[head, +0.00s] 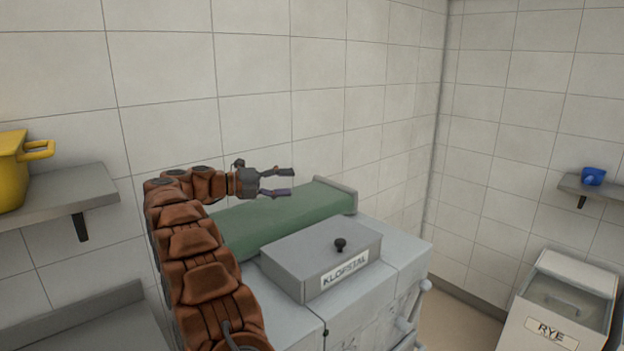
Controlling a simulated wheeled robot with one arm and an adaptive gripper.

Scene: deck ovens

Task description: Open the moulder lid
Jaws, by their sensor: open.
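The moulder (405,262) is a pale grey machine in the middle of the head view. The lid lies down on the machine. A green belt (292,217) runs behind it. My gripper (291,181) is open and empty above the green belt, up and to the left of the knob and apart from it. My arm hides the left end of the machine.
A grey shelf (62,198) with a yellow pot (12,172) is at the left. A small shelf (600,191) with a blue cup (593,176) is on the right wall. A bin labelled "RYE" (567,300) stands at the lower right. The tiled wall is close behind the moulder.

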